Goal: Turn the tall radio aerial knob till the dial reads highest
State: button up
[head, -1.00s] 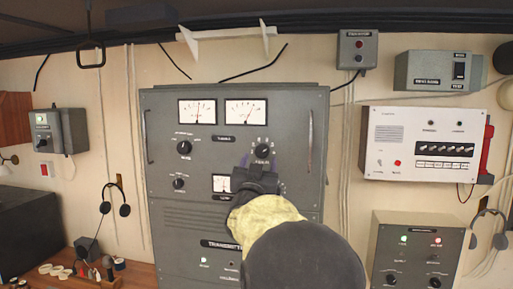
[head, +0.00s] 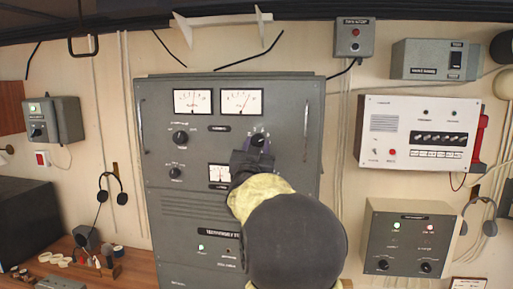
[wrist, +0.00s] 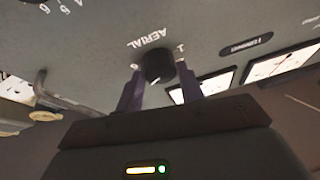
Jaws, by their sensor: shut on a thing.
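The tall grey radio cabinet (head: 160,215) stands in the middle of the head view. Its dark round aerial knob (head: 257,139) is at the upper right of the front panel; in the wrist view the knob (wrist: 157,66) shows beside the word AERIAL. My gripper (head: 258,143) has its two purple fingers on either side of the knob, shut on it; the wrist view shows the fingers (wrist: 160,78) too. Two white dials sit above. The left dial's (head: 192,101) needle is near the middle; the right dial's (head: 241,101) leans right. My arm partly hides a smaller dial (head: 219,173).
Two other knobs (head: 180,137) are left on the panel. A white panel with a red handset (head: 418,132) and a grey box (head: 408,240) hang at right. A wooden desk (head: 130,268) with small items is at lower left. Handles flank the panel.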

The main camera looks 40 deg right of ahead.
jog(key=shift+f+b, duration=0.1)
jog(key=shift+b, duration=0.3)
jog(key=shift+a+f+m+h+b, duration=0.1)
jog(key=shift+m+h+b, duration=0.3)
jog(key=shift+m+b, duration=0.35)
jog(key=m+g+b, duration=0.1)
jog(key=m+b, duration=0.1)
jog(key=m, duration=0.1)
jog(key=shift+w+g+h, duration=0.15)
jog(key=shift+g+h, duration=0.25)
jog(key=m+g, duration=0.1)
jog(key=m, duration=0.1)
jog(key=m+g+b, duration=0.1)
jog(key=m, duration=0.1)
jog(key=m+g+h+b, duration=0.1)
jog(key=m, duration=0.2)
jog(key=shift+w+a+r, duration=0.1)
jog(key=shift+a+r, duration=0.05)
jog(key=shift+r, duration=0.15)
jog(key=o, duration=1)
jog(key=shift+b, duration=0.3)
